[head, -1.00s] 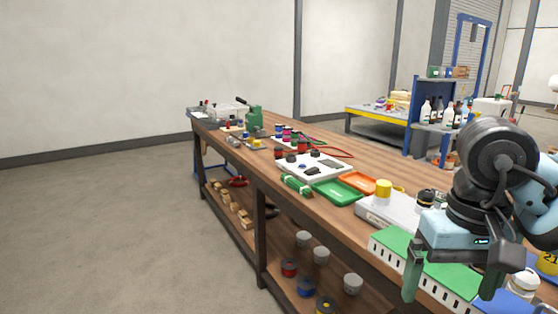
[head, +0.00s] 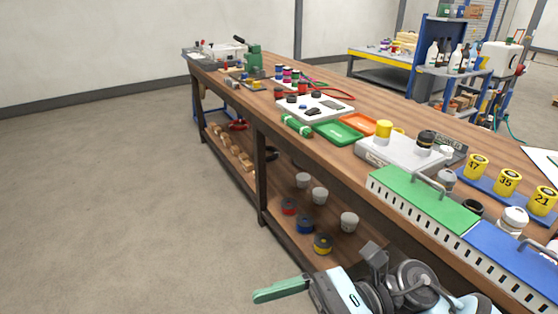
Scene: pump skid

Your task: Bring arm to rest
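My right arm comes in at the bottom edge, low in front of the workbench (head: 330,140). Its gripper (head: 282,288) is turned sideways, with one green finger pointing left over the floor. The other finger cannot be made out, so its opening is unclear. Nothing shows held at the visible finger, and it is apart from the bench. My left arm and gripper are not in view.
A green-lidded box (head: 420,205) and a blue-lidded box (head: 515,255) stand along the bench's near edge, above my arm. Open floor (head: 120,220) lies left.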

